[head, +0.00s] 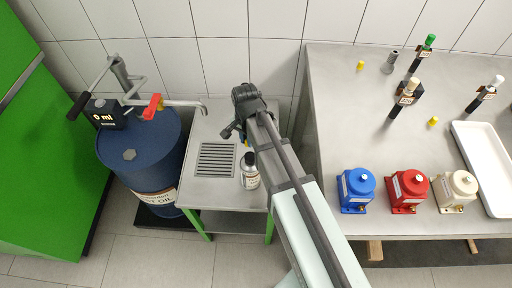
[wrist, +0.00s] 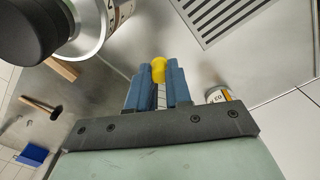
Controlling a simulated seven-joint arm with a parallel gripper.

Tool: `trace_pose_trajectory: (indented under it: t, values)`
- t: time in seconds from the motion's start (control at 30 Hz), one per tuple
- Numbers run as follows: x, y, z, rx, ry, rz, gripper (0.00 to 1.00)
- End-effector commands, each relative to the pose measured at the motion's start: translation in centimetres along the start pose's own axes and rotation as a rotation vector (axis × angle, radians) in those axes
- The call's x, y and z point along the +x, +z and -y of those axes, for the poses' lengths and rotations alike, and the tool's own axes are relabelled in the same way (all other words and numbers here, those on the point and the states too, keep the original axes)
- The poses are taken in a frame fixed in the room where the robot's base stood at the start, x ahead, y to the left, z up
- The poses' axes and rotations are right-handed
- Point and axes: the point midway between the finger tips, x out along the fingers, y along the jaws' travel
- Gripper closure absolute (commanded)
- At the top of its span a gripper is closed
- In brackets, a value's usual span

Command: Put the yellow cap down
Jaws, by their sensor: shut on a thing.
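My gripper (head: 245,142) is over the small grey side table (head: 215,185), largely hidden by my arm in the head view. In the wrist view its blue fingers (wrist: 158,88) are shut on the yellow cap (wrist: 158,70), which sticks out at their tips. In the head view only a speck of yellow shows there. The cap appears to be above the tabletop; whether it touches anything I cannot tell. A white bottle with a black cap (head: 250,172) stands close beside the gripper and looms at the upper left of the wrist view (wrist: 88,28).
A slotted grate (head: 215,159) lies in the side table, left of the gripper. A blue oil drum (head: 150,155) with a pump stands further left. The right bench holds blue (head: 356,188), red (head: 407,188) and cream pumps (head: 455,188), a white tray (head: 462,133) and small yellow pieces (head: 432,121).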

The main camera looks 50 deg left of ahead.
Motion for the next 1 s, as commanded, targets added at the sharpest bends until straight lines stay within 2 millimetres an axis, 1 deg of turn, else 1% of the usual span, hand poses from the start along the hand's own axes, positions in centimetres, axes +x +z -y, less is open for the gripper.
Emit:
trace_pose_trajectory:
  t: [0.17,0.27,0.5,0.73,1.0]
  values:
    - [1.4,0.0,0.0,0.0,0.0,0.0,1.0]
    - [2.5,0.0,0.0,0.0,0.001,0.001,1.0]
    - [6.0,0.0,0.0,0.0,0.001,0.001,1.0]
    - [7.3,0.0,0.0,0.0,0.0,0.0,1.0]
    - [10.2,0.0,0.0,0.0,0.001,0.001,1.0]
